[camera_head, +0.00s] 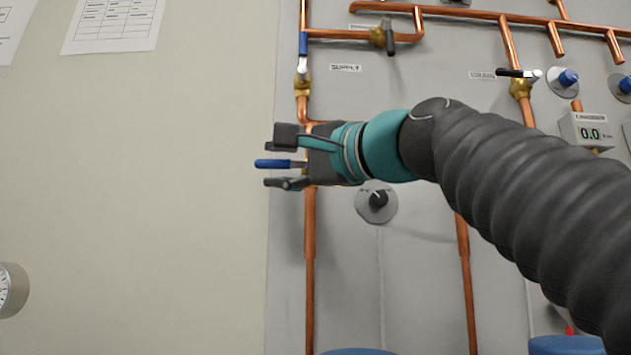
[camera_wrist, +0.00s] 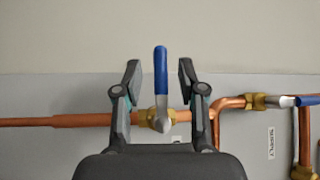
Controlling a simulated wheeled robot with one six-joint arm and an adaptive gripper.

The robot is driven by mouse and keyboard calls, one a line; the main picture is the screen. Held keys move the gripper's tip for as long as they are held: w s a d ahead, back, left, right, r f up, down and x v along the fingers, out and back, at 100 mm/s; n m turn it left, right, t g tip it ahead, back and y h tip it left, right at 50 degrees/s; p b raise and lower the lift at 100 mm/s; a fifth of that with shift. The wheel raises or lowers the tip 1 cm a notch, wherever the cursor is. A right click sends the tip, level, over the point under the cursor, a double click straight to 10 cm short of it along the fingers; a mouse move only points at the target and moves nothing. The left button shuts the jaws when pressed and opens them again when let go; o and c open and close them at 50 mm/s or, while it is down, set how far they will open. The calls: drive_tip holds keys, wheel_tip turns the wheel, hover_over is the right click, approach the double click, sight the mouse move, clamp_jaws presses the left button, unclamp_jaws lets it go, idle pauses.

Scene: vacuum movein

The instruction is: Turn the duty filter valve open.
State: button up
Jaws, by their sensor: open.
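A blue lever handle (camera_head: 273,163) on a valve of the left vertical copper pipe points left, across the pipe. In the wrist view the handle (camera_wrist: 161,72) stands at right angles to the pipe, above a brass valve body (camera_wrist: 152,118). I cannot read a label that names this valve. My gripper (camera_head: 279,161) is open around the handle, one finger above it and one below. In the wrist view the fingers of my gripper (camera_wrist: 160,76) stand apart on either side of the handle, with a gap on both sides. The valve body is hidden by my gripper in the head view.
Above, another blue-handled valve (camera_head: 303,46) lies along the pipe beside the SUPPLY label (camera_head: 346,68). The left wall is clear nearby.

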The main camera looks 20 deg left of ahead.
drive_tip(key=shift+x, duration=1.05)
clamp_jaws()
